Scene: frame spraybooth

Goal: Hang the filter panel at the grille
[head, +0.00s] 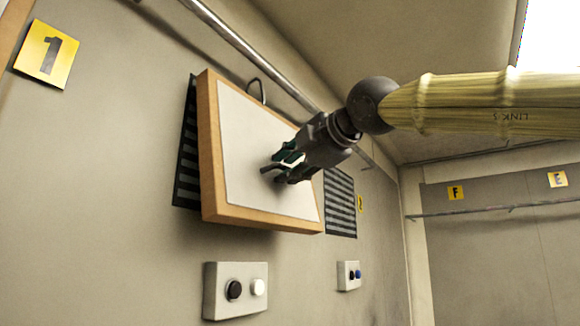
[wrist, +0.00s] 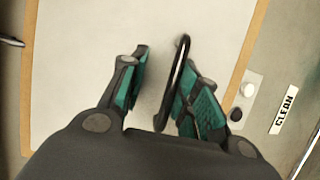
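The filter panel (head: 258,150) has a pale face and a wooden frame. It is in front of the dark slatted grille (head: 186,160) on the wall, covering most of it. A dark wire loop (head: 257,90) shows at the panel's top edge; I cannot tell whether it hangs on anything. My gripper (head: 281,172) is at the panel's face. In the wrist view, its green-padded fingers (wrist: 160,90) are apart, with the panel's black handle (wrist: 177,75) between them, close to the right finger. A clear gap shows between the handle and the left finger.
A metal rail (head: 250,52) runs along the wall above the panel. A button box (head: 235,290) is below, with a smaller one (head: 348,275) to its right. A yellow "1" sign (head: 46,54) is upper left.

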